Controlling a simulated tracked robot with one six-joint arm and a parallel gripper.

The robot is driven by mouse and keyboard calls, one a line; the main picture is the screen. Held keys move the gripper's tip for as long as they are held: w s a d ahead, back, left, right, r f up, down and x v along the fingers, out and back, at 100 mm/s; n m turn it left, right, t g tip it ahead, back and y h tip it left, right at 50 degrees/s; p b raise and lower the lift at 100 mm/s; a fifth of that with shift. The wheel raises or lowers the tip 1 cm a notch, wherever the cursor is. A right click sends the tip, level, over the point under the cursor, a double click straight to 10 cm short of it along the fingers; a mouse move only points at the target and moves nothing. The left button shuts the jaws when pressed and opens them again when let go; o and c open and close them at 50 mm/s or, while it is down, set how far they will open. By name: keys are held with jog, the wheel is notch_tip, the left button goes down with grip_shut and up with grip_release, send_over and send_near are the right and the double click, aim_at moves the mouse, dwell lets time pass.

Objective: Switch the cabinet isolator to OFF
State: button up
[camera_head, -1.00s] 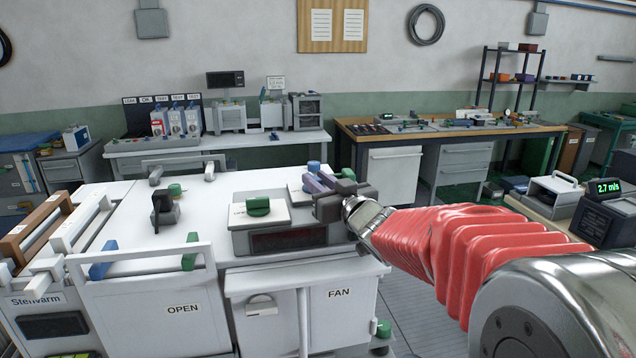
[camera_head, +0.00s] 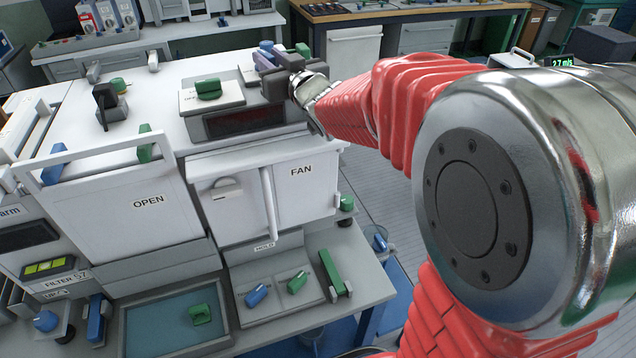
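A white cabinet fills the left and middle, with doors marked OPEN (camera_head: 148,201) and FAN (camera_head: 301,170). On its top stand a black upright handle (camera_head: 107,101) on a dark base and a green knob (camera_head: 208,89) on a white plate over a grey box. I cannot read a label that tells which one is the isolator, nor its setting. My gripper (camera_head: 264,60) is over the right end of the cabinet top, right of the green knob and apart from it. Blue-purple parts show at its fingers; whether they are fingertips or a held thing is unclear.
Below the doors, a bench holds a HOLD panel (camera_head: 264,247) with blue and green handles and a blue-lined tray (camera_head: 145,325) with a green piece. A white rail (camera_head: 92,151) stands above the OPEN door. My red-sleeved arm covers the right side.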

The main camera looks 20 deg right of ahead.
jog(key=shift+a+m+h, duration=0.15)
jog(key=shift+m+h, duration=0.55)
jog(key=shift+h, duration=0.4)
jog(key=shift+s+m+h, duration=0.1)
jog(key=shift+m+h, duration=0.2)
jog(key=shift+h, duration=0.2)
